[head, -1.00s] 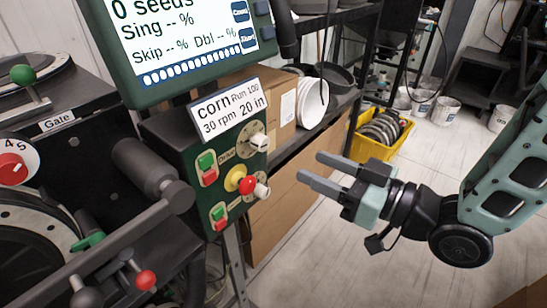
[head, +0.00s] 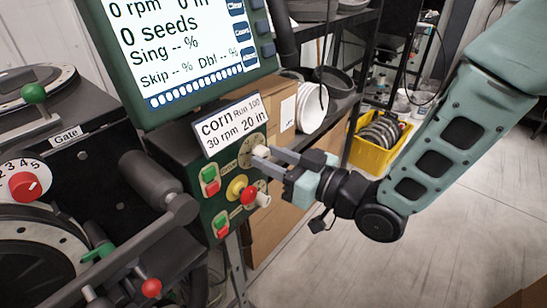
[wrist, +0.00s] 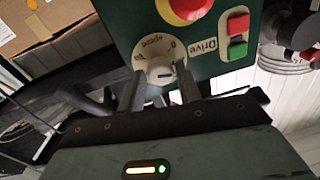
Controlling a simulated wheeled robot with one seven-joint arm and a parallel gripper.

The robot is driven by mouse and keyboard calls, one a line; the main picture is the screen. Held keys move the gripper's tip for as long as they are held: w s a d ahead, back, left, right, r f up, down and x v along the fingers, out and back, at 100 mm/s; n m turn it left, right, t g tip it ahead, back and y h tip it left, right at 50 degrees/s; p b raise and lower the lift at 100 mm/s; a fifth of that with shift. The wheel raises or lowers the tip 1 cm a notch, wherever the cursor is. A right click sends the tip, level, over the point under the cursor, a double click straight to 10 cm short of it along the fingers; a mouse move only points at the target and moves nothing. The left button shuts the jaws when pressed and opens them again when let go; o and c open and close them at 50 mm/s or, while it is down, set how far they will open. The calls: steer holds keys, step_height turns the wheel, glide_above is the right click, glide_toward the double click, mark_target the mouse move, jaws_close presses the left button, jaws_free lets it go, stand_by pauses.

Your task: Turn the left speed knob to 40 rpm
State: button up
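The white speed knob (head: 261,160) of the Drive section is the upper of two white knobs on the green control panel (head: 219,185). It also shows in the wrist view (wrist: 160,71), on a pale round dial next to the "Drive" label, with a dark pointer line on its face. My gripper (head: 268,157) is at this knob. In the wrist view its two fingers (wrist: 158,88) stand apart on either side of the knob, with what look like small gaps. Firm contact cannot be made out. The screen (head: 185,50) reads 0 rpm.
A red-on-yellow emergency button (head: 248,195) and a lower white knob (head: 262,200) sit just below. Green and red buttons (head: 210,180) are left of the knob. A "corn, 30 rpm, 20 in" card (head: 232,125) is above. A yellow crate (head: 368,155) is behind; open floor lies right.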

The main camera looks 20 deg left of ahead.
steer(key=c, duration=0.5)
steer(key=shift+m, duration=0.3)
steer(key=m+b, duration=0.1)
steer(key=m, duration=0.1)
steer(key=shift+f+m, duration=0.15)
steer(key=shift+m, duration=0.25)
steer(key=m+b, duration=0.1)
steer(key=m, duration=0.4)
steer(key=shift+m, duration=0.4)
steer(key=m+t, duration=0.1)
steer(key=m, duration=0.4)
steer(key=shift+m, duration=0.4)
steer(key=m, duration=0.5)
steer(key=shift+s+m+t, duration=0.1)
steer(key=shift+m+t, duration=0.3)
